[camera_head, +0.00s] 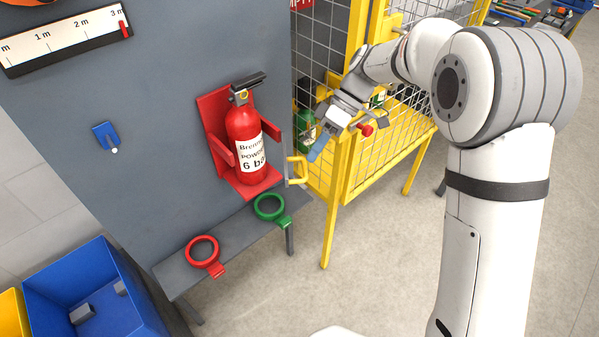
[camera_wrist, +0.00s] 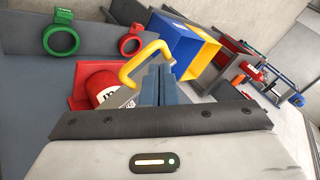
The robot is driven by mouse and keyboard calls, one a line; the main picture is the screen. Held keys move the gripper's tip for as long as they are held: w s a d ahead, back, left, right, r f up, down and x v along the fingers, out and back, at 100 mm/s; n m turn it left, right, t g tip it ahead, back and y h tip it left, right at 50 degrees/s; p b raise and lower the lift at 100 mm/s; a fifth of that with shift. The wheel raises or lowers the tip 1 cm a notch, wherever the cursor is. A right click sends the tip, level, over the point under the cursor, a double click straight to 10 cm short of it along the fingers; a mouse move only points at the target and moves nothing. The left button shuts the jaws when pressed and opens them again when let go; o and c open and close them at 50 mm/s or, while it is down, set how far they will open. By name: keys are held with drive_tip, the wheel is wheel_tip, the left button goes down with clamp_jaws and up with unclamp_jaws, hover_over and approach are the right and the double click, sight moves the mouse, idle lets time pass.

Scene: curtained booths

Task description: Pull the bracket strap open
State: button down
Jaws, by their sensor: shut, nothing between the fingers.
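A red fire extinguisher (camera_head: 246,135) with a white label stands upright in a red bracket (camera_head: 212,112) on the grey panel. A grey strap piece (camera_head: 289,169) with a yellow handle (camera_head: 303,171) stands out at the bracket's right side. No strap crosses the label in the head view. The handle (camera_wrist: 143,60) also shows in the wrist view, just beyond my fingertips. My gripper (camera_head: 318,150) is shut and empty, its blue fingers (camera_wrist: 158,82) together, right of and a little above the handle. Contact cannot be told. The extinguisher (camera_wrist: 103,85) is partly hidden in the wrist view.
A yellow mesh cage (camera_head: 375,150) stands close behind my gripper, with a green cylinder (camera_head: 305,127) inside. A low grey shelf carries a red ring (camera_head: 203,252) and a green ring (camera_head: 271,208). A blue bin (camera_head: 85,285) is lower left. The floor in front is clear.

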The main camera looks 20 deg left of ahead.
sight(295, 158)
wheel_tip(295, 158, up, 5)
drive_tip(key=n+t+b, duration=0.3)
drive_tip(key=n+t, duration=0.1)
drive_tip(key=t, duration=0.2)
drive_tip(key=s+p+x, duration=0.1)
drive_tip(key=p+x, duration=0.1)
drive_tip(key=x, duration=0.7)
drive_tip(key=shift+f+h, duration=0.3)
drive_tip(key=shift+h, duration=0.1)
drive_tip(key=shift+s+a+n+g, duration=0.2)
drive_tip(key=shift+n+g, duration=0.1)
drive_tip(key=shift+n, duration=0.1)
